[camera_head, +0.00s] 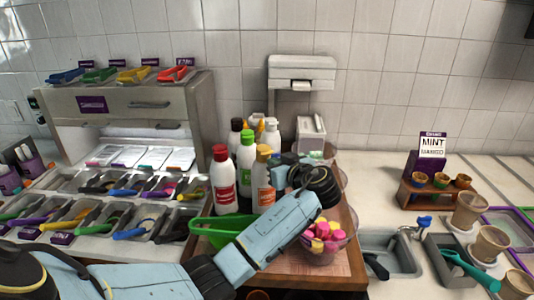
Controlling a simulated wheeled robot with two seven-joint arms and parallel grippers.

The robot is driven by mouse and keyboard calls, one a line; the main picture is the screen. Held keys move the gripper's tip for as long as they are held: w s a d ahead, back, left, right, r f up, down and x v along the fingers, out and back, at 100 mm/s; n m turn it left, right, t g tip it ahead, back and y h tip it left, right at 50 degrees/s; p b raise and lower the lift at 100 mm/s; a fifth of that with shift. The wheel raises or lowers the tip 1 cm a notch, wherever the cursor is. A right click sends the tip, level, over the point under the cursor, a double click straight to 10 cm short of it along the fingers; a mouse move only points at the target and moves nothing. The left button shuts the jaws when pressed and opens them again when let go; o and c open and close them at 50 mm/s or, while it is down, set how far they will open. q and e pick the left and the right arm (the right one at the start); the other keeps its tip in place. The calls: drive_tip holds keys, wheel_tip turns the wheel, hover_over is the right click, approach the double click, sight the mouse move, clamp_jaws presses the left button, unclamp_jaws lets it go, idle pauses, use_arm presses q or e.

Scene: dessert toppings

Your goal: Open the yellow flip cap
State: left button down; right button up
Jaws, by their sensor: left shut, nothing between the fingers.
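A white bottle with an orange label (263,188) stands upright on the wooden counter. Its yellow cap (263,150) is on top; whether the lid is up or down is too small to tell. My left arm comes in from the lower left, and its wrist bends back toward this bottle. My left gripper (275,165) is shut and empty, just right of the bottle near its cap. I cannot tell whether it touches the cap. The fingertips are small and partly lost against the bottles. My right gripper is not in view.
A red-capped bottle (223,182) and a green-capped bottle (246,160) stand close on the left, with more bottles behind. A green scoop (213,230) lies in front. A clear bowl of pink and yellow sweets (325,238) is below my wrist. A topping rack (125,110) stands left.

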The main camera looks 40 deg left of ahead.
sight(269, 154)
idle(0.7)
use_arm(q)
drive_tip(key=shift+w+a+b, duration=0.25)
drive_tip(key=shift+a+b, duration=0.05)
drive_tip(key=shift+a, duration=0.3)
drive_tip(key=shift+d, duration=0.1)
drive_tip(key=shift+r+p, duration=0.65)
drive_tip(key=shift+r, duration=0.85)
drive_tip(key=shift+w+a+r, duration=0.2)
drive_tip(key=shift+a+r, duration=0.1)
drive_tip(key=shift+a, duration=0.25)
drive_tip(key=shift+w+a+r, duration=0.2)
drive_tip(key=shift+a+r, duration=0.1)
drive_tip(key=shift+a, duration=0.2)
